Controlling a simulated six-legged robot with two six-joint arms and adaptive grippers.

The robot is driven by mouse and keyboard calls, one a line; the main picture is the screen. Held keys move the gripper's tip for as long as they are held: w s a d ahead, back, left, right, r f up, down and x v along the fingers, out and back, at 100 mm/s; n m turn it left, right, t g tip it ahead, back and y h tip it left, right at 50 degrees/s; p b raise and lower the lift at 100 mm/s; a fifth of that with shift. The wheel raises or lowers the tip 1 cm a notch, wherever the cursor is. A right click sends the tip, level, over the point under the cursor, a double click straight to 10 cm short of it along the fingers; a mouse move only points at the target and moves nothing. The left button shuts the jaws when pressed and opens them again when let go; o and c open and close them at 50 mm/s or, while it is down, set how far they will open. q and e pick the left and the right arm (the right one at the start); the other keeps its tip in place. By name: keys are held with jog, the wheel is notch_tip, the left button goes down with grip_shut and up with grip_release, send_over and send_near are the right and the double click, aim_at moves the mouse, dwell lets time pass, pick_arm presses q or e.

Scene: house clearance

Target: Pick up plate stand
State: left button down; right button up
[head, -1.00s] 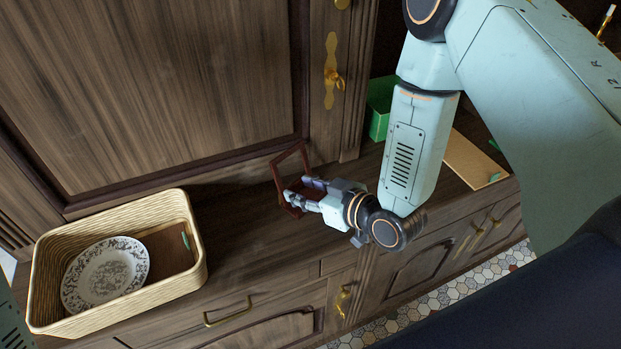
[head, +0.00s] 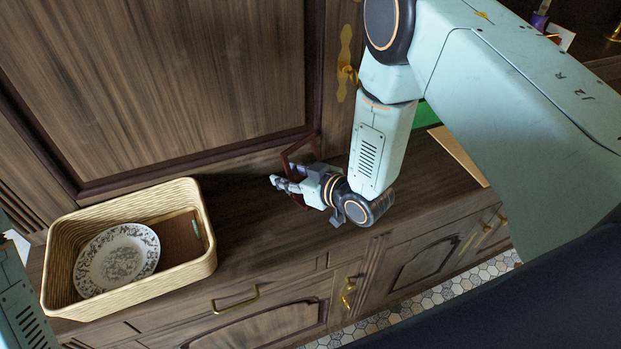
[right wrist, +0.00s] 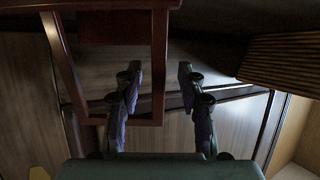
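The plate stand (head: 298,147) is a dark reddish-brown wooden frame standing on the sideboard top, close to the cabinet door. My right gripper (head: 287,180) is at the stand, with one finger reaching past it to the left. In the right wrist view the stand (right wrist: 160,60) fills the upper left, and one of its posts runs between the two fingers of my right gripper (right wrist: 160,82). The fingers are apart, with gaps visible on both sides of the post. My arm hides the stand's lower right part in the head view. My left gripper is not in view.
A wicker basket (head: 130,301) stands at the left with a patterned plate (head: 117,259) and a brown flat item (head: 182,240) inside. A tan board (head: 458,155) and a green object (head: 427,115) lie behind my right arm. The sideboard top (head: 245,210) between basket and stand is clear.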

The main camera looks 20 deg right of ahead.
jog(key=shift+d, duration=0.15)
jog(key=c, duration=0.3)
grip_shut()
jog(key=shift+r, duration=0.2)
